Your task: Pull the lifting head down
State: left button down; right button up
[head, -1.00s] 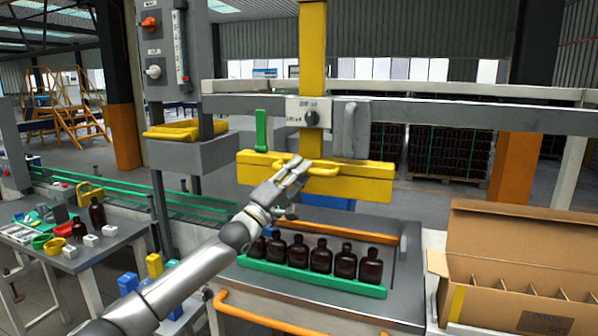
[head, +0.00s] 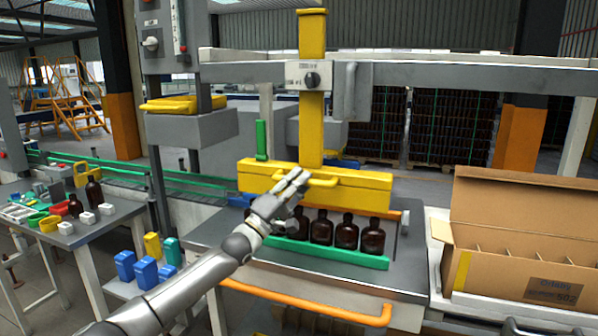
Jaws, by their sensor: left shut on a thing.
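The yellow lifting head (head: 355,190) is a wide horizontal bar on a yellow vertical post (head: 312,125). It hangs just above a row of amber bottles (head: 346,232) on the machine table. My left gripper (head: 297,183) is at the yellow handle (head: 322,182) on the front of the head and is shut on it. My left forearm hides the left end of the bottle row. My right gripper is not in view.
A green strip (head: 340,257) runs in front of the bottles. An open cardboard box with dividers (head: 510,270) stands at the right. A side table (head: 110,228) with small parts is at the left. An orange rail (head: 300,302) crosses the front.

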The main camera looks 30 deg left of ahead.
pick_arm(q)
notch_tip(320, 180, down, 6)
jog(key=shift+d+f+b, duration=0.1)
jog(key=shift+b, duration=1.15)
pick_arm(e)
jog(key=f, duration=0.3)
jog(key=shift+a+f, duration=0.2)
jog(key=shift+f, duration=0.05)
pick_arm(q)
jog(key=c, duration=1.7)
grip_release()
jog(key=shift+c, duration=0.2)
jog(key=shift+o, duration=0.4)
jog(key=v, duration=1.2)
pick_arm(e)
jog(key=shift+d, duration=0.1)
